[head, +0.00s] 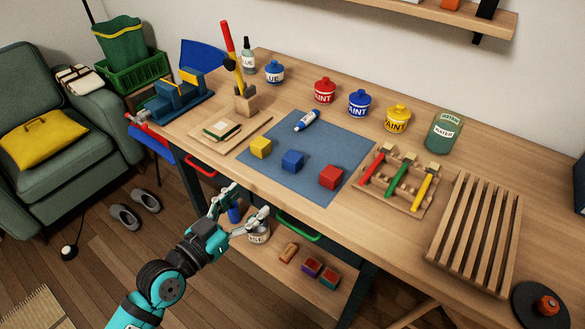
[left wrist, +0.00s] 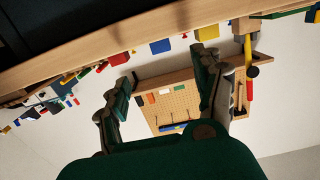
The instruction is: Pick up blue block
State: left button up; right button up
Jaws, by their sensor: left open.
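The blue block (head: 292,160) sits on the blue-grey mat (head: 306,188) on the wooden table. It lies between a yellow block (head: 261,147) to its left and a red block (head: 331,176) to its right, apart from both. My left gripper (head: 244,203) is open and empty, in front of the table's front edge and short of the mat. In the left wrist view, its two spread fingers (left wrist: 165,88) have nothing between them up close; the table edge runs across the top. My right gripper is not in view.
A blue-and-white tube (head: 306,121) lies on the mat's far part. A wooden rack with coloured tools (head: 402,183) stands right of the mat, a slatted rack (head: 470,233) beyond it. Paint jars (head: 359,103) stand behind. A lower shelf (head: 300,262) holds small items.

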aim_at(288, 162)
pick_arm(q)
jog(key=x, duration=0.6)
jog(key=p+x, duration=0.1)
jog(key=x, duration=0.4)
jog(key=shift+w+d+r, duration=0.2)
jog(key=shift+w+r, duration=0.05)
jog(key=shift+w, duration=0.05)
jog(key=shift+w+d+r+p, duration=0.2)
jog(key=shift+w+d+p, duration=0.2)
jog(key=shift+w, duration=0.1)
jog(key=x, duration=0.3)
jog(key=shift+w+d+r, duration=0.15)
jog(key=shift+w, duration=0.1)
jog(key=shift+w+d+p, duration=0.25)
jog(key=shift+w+p, duration=0.05)
jog(key=shift+w, duration=0.05)
jog(key=shift+s, duration=0.1)
jog(key=shift+a, duration=0.1)
jog(key=c, duration=1.2)
